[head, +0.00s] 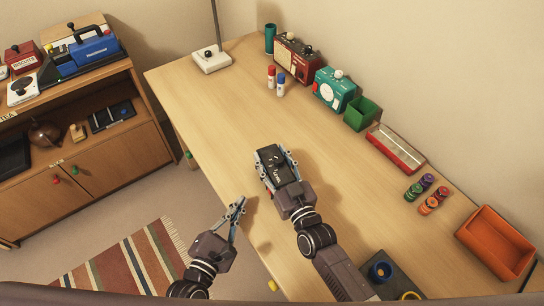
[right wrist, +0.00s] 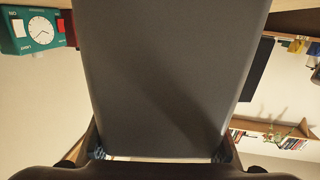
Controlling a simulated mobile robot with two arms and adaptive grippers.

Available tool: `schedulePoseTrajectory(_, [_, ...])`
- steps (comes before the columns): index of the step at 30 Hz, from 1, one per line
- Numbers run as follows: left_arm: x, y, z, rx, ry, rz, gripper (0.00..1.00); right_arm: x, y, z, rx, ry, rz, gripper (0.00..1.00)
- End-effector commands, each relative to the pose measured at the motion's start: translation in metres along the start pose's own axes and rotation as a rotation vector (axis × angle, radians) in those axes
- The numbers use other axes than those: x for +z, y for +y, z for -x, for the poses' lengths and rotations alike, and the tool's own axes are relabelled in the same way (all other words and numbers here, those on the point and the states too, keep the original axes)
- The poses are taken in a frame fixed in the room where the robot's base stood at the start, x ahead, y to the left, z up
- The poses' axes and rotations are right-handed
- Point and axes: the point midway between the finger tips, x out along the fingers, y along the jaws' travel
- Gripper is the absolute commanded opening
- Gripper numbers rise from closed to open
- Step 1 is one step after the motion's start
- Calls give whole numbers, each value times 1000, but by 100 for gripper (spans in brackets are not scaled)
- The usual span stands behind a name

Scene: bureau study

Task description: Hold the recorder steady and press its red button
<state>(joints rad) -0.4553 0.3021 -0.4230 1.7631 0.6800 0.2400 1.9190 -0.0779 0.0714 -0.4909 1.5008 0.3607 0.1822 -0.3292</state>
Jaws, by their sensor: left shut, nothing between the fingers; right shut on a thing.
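The recorder is a dark box (head: 283,172) with pale markings, over the desk near its left edge in the head view. My right gripper (head: 276,163) is shut on it, with a finger along each side. In the right wrist view the recorder's plain grey face (right wrist: 170,75) fills the middle, between the fingers at the bottom. My left gripper (head: 239,205) is shut and empty, lower left of the recorder and apart from it. I cannot clearly make out the red button. Whether the recorder touches the desk is hard to tell.
The desk (head: 215,115) is clear around the recorder. Along its back stand a red device (head: 297,53), a teal timer (head: 335,90), a green bin (head: 361,114) and a red-rimmed tray (head: 396,149). An orange bin (head: 495,243) is at right. A wooden cabinet (head: 85,165) stands left.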

Motion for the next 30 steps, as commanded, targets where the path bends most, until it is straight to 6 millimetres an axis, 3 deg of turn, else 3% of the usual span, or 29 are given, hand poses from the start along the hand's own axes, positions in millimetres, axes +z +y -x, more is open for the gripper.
schedulePoseTrajectory(14, [-3, 4, 5, 0, -1, 0, 0, 0, 0, 0, 0, 0, 0, 10])
schedulePoseTrajectory(15, [-3, 4, 5, 0, -1, 0, 0, 0, 0, 0, 0, 0, 0, 51])
schedulePoseTrajectory(18, [-3, 4, 5, 0, -1, 0, 0, 0, 0, 0, 0, 0, 0, 62])
schedulePoseTrajectory(20, [-3, 4, 5, 0, -1, 0, 0, 0, 0, 0, 0, 0, 0, 67])
schedulePoseTrajectory(30, [-3, 4, 5, 0, -1, 0, 0, 1, 0, 4, 0, -1, 0, 67])
